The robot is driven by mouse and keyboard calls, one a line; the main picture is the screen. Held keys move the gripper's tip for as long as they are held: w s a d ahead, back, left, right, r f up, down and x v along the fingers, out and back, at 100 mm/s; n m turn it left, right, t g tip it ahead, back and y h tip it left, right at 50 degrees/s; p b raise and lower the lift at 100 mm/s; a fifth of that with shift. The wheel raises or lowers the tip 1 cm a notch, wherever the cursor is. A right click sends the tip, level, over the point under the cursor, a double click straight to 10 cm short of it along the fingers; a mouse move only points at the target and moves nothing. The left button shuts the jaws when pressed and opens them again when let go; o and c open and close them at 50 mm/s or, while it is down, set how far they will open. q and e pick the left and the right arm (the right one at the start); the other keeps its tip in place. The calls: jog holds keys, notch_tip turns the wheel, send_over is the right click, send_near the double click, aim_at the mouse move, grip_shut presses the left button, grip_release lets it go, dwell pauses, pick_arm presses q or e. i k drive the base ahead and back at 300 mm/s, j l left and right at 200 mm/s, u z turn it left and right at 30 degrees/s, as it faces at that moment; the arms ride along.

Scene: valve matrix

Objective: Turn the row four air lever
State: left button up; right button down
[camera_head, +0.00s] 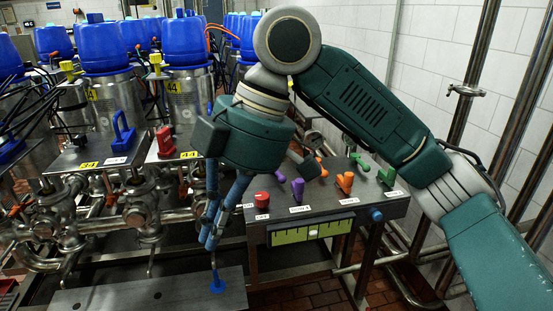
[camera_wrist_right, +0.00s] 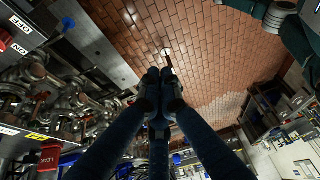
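My right gripper (camera_head: 212,238) points down in front of the valve rows, left of the lever panel. I cannot tell which one is the air lever. My left gripper is not in view.
A low steel plate (camera_head: 140,292) with a blue knob (camera_head: 217,286) lies below the gripper. Valves and pipes (camera_head: 135,212) fill the left, under a blue lever (camera_head: 123,134) and a red lever (camera_head: 165,142).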

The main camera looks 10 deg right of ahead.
aim_at(282, 179)
jog(key=i+l, duration=0.35)
jog(key=i, duration=0.2)
jog(key=i+l, duration=0.35)
jog(key=i, duration=0.15)
